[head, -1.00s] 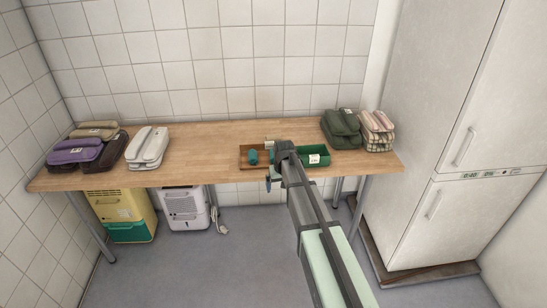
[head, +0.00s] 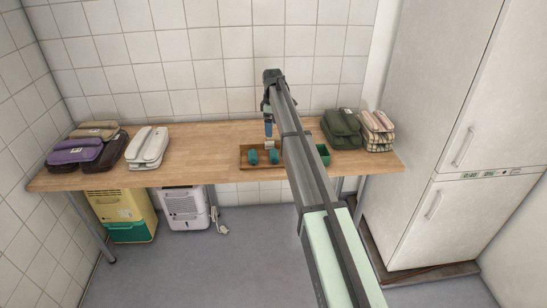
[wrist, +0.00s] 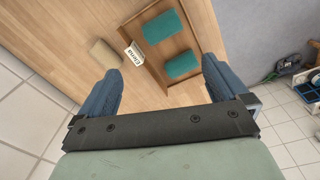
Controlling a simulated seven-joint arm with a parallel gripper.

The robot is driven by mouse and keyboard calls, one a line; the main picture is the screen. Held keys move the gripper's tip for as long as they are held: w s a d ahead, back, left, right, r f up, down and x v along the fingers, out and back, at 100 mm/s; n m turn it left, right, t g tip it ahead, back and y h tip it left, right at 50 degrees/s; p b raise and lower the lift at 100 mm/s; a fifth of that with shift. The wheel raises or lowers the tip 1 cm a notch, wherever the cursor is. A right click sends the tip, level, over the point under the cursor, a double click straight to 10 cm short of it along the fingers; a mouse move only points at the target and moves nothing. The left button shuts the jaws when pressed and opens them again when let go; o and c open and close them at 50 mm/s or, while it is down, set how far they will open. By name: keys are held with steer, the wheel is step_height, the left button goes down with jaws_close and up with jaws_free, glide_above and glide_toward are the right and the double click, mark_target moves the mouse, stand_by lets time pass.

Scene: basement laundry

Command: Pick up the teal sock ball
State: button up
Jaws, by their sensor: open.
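Two teal sock balls lie apart in a shallow brown wooden tray on the table. In the head view they are the left teal ball (head: 253,157) and the right teal ball (head: 274,156). The wrist view shows them as one larger teal shape (wrist: 160,26) and one teal shape nearer the fingers (wrist: 182,65). The tray (wrist: 152,66) has a white label on its rim. My gripper (head: 269,131) points down above the tray's far side. Its blue fingers (wrist: 160,76) are spread with nothing between them.
A small beige roll (wrist: 105,53) lies on the wooden table (head: 205,150) just outside the tray. A green box (head: 323,155) stands right of the tray, partly behind my arm. Folded bundles stand at both table ends. A tall white fridge (head: 450,130) is at the right.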

steer(key=n, duration=0.4)
glide_above(273, 152)
steer(key=f, duration=0.8)
steer(key=shift+s+f, duration=0.25)
steer(key=shift+f, duration=0.1)
steer(key=shift+w+d+f, duration=0.1)
steer(key=shift+w+f, duration=0.05)
steer(key=shift+f, duration=1.15)
steer(key=shift+w+f, duration=0.15)
steer(key=shift+f, duration=1.15)
steer(key=shift+c, duration=0.4)
steer(key=c, duration=1)
steer(key=shift+o, duration=0.2)
